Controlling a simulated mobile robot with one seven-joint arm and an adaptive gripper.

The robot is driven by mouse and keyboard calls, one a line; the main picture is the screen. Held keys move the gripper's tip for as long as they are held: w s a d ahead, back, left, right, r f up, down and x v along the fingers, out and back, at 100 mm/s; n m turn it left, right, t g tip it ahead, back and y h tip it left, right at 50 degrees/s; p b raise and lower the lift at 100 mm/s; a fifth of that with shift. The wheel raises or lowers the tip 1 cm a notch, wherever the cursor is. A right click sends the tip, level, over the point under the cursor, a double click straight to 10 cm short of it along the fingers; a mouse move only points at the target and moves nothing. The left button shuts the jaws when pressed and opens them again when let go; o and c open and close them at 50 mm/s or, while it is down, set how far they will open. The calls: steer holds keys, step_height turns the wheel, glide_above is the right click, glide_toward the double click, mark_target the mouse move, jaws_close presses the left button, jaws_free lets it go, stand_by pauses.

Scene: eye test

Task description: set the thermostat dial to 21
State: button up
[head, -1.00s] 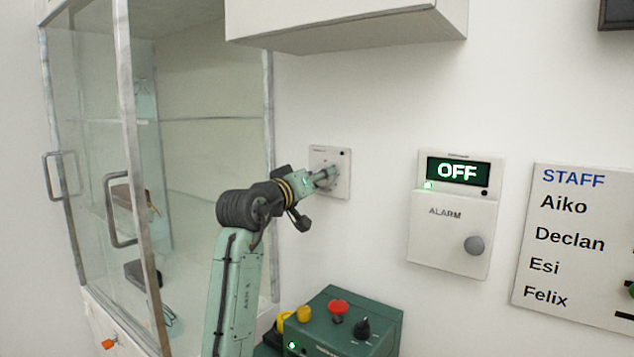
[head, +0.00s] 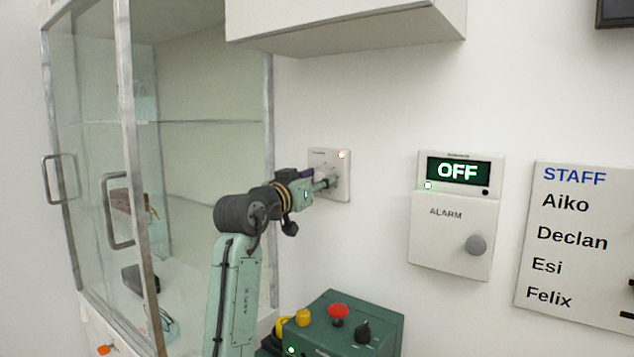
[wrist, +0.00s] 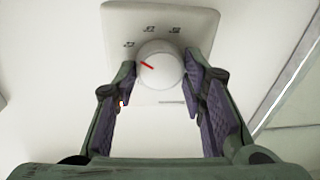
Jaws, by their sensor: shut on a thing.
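The marks are too small to read. My gripper (head: 327,181) is at the plate, and its fingers cover most of the dial in the head view. In the wrist view my gripper (wrist: 159,80) has a purple-padded finger on each side of the dial and is shut on it.
A glass cabinet (head: 125,120) with metal handles stands left of my arm. A white wall box (head: 350,30) hangs above. An alarm panel (head: 452,235) reading OFF and a STAFF board (head: 575,270) are to the right. A green control box (head: 340,315) with knobs sits below.

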steer(key=o, duration=1.2)
steer(key=shift+c, duration=0.2)
steer(key=r+v, duration=0.1)
steer(key=v, duration=1.1)
steer(key=shift+f, duration=0.45)
